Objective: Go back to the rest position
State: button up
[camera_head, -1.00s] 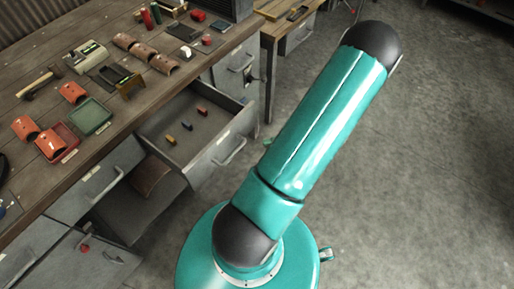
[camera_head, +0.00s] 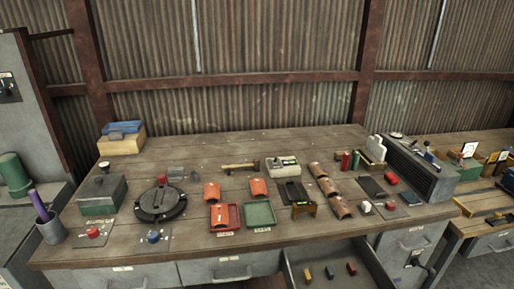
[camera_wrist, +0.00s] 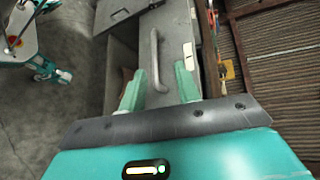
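My gripper (camera_wrist: 160,84) shows in the wrist view, its two teal fingers spread apart with nothing held between them. A grey drawer front with a bar handle (camera_wrist: 156,60) lies beyond and between the fingers; I see no finger closed on it, and the exact distance is unclear. In the head view my arm and gripper are out of sight. An open drawer (camera_head: 370,262) juts from the workbench at the bottom, holding a few small yellow, blue and red pieces.
The wooden workbench (camera_head: 130,247) carries orange curved pieces, a red tray (camera_head: 234,216), a green tray (camera_head: 259,213), a black round fixture (camera_head: 160,203) and a grey box unit (camera_head: 420,172). A corrugated wall stands behind. Bare floor shows left in the wrist view (camera_wrist: 75,100).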

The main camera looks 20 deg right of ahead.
jog(key=w+a+r+n+g+h, duration=0.2)
jog(key=w+a+r+n+g, duration=0.2)
jog(key=w+a+r+g, duration=0.4)
jog(key=w+a+r+n+g+h, duration=0.25)
jog(key=w+a+r+g, duration=0.2)
jog(key=w+r, duration=0.4)
jog(key=w+a+r+n+t+h, duration=0.2)
jog(key=a+r, duration=0.3)
jog(key=a, duration=0.4)
jog(key=w+a+r+n+t+h, duration=0.2)
jog(key=a+r, duration=0.4)
jog(key=a, duration=0.4)
jog(key=shift+a+r+n+t+h, duration=0.25)
jog(key=shift+n+t+h, duration=0.2)
jog(key=shift+n+t, duration=0.55)
jog(key=shift+s+d, duration=0.1)
